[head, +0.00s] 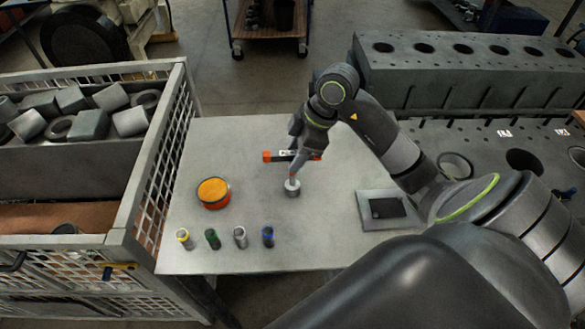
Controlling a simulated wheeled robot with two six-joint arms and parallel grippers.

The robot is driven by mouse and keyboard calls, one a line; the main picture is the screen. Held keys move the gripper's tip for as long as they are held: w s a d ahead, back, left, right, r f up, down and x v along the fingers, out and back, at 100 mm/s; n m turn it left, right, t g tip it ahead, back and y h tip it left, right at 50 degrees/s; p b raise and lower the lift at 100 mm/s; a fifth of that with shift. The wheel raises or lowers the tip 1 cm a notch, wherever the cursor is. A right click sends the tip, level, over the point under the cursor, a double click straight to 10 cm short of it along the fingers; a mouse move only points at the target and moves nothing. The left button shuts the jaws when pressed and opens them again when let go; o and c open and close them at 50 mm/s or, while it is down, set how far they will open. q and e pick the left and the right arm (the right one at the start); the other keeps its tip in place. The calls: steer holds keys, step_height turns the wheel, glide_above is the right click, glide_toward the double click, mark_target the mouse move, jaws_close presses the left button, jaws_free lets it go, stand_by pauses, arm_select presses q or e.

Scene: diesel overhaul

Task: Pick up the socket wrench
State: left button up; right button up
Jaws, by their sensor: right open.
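My right gripper (293,170) reaches in from the right and points down over the grey table. Its jaws are open. Just below the fingertips is a short grey cylindrical piece (292,188) with a thin stem and a touch of red, which may be the socket wrench; the fingers partly hide its top. I cannot tell whether they touch it. Behind the gripper lies a dark bar (283,156) with orange-red ends and a white label, partly covered by the gripper. My left gripper is not in view.
Several upright cylinders with coloured bands, such as the blue one (268,237), stand along the table's (330,245) front. An orange-topped round tin (213,192) is at left, a grey square tray (388,210) at right. A mesh crate (180,120) borders the table's left; an engine block (470,75) stands behind right.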

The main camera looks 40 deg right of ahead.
mark_target(290, 184)
steer(key=shift+p+x, duration=0.45)
steer(key=shift+x, duration=1.5)
steer(key=shift+w+d, duration=0.1)
steer(key=shift+w, duration=0.05)
jaws_close()
